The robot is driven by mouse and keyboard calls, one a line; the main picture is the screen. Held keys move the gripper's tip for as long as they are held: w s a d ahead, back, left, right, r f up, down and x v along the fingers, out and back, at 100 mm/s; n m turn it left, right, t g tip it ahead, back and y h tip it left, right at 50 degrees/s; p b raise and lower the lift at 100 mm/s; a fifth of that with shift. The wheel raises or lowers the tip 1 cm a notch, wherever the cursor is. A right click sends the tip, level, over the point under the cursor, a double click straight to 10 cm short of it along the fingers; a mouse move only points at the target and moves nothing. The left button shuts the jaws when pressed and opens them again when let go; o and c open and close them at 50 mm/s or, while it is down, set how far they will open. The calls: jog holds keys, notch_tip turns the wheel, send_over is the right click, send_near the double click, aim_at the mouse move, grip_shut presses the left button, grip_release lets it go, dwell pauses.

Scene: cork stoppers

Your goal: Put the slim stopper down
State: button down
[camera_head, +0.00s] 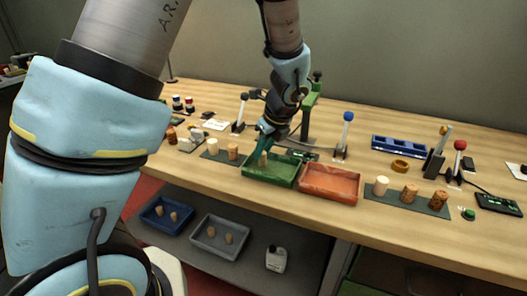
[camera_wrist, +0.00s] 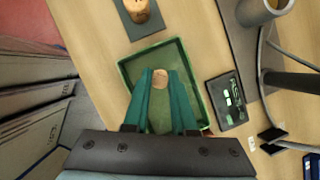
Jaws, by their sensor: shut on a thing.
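My gripper (camera_wrist: 160,88) is shut on a slim, light tan cork stopper (camera_wrist: 159,79). In the wrist view the stopper shows between the two teal fingertips, in front of the green tray (camera_wrist: 186,62). In the head view my gripper (camera_head: 265,150) is over the green tray (camera_head: 281,181), and the stopper (camera_head: 263,159) hangs upright below the fingers. I cannot tell whether its lower end touches the tray floor. No other stopper shows in the green tray.
An orange-red tray (camera_head: 331,184) stands right beside the green tray. A dark mat (camera_head: 437,209) with several corks lies further right. A mat with corks (camera_head: 232,151) lies to the left. A green stand (camera_head: 309,107) rises behind. A dark device (camera_wrist: 226,101) sits close to the green tray.

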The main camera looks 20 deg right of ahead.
jog(key=shift+f, duration=0.55)
jog(key=shift+f, duration=0.1)
jog(key=c, duration=0.7)
grip_release()
jog(key=b+v, duration=0.1)
jog(key=v, duration=1.1)
jog(key=shift+s+a+f+n+g+h, duration=0.15)
jog(key=shift+a+f+n+g+h, duration=0.3)
jog(key=shift+a+n, duration=4.65)
jog(key=shift+s+a+f+n+g+h, duration=0.2)
jog(key=shift+a+f+n+g, duration=0.5)
jog(key=shift+a+n, duration=4.4)
jog(key=shift+s+a+f+n+g+h, duration=0.2)
jog(key=shift+a+f+n, duration=0.65)
jog(key=shift+a+n, duration=4.25)
